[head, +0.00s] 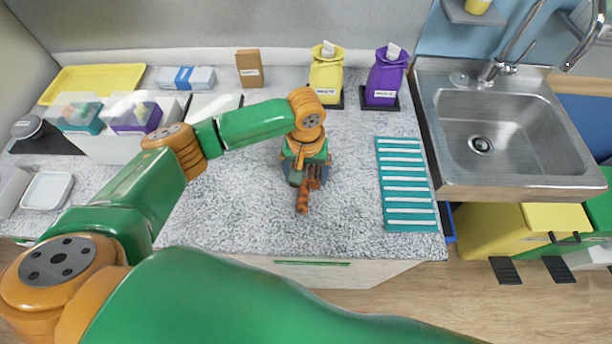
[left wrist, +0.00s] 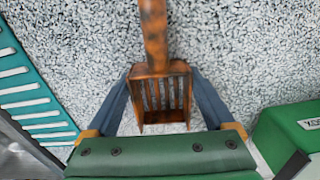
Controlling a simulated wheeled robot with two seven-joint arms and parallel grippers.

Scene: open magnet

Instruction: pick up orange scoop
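The orange scoop (left wrist: 161,90) has a slotted basket and a straight handle, with a worn, rusty look. In the head view the scoop (head: 303,199) is at the middle of the speckled counter, handle toward the front edge. My left gripper (head: 311,178) is above it, pointing down. In the left wrist view the fingers of my left gripper (left wrist: 161,80) are spread wide, one on each side of the basket. Their tips are very close to its sides; whether they press on it cannot be told. Whether the scoop rests on the counter is unclear. My right gripper is not in view.
A teal rack (head: 406,184) with white strips lies to the right, before the sink (head: 510,140). A yellow bag (head: 326,76) and a purple bag (head: 384,78) stand behind. Boxes and a yellow tray (head: 92,82) are at the back left. Counter around the scoop is clear.

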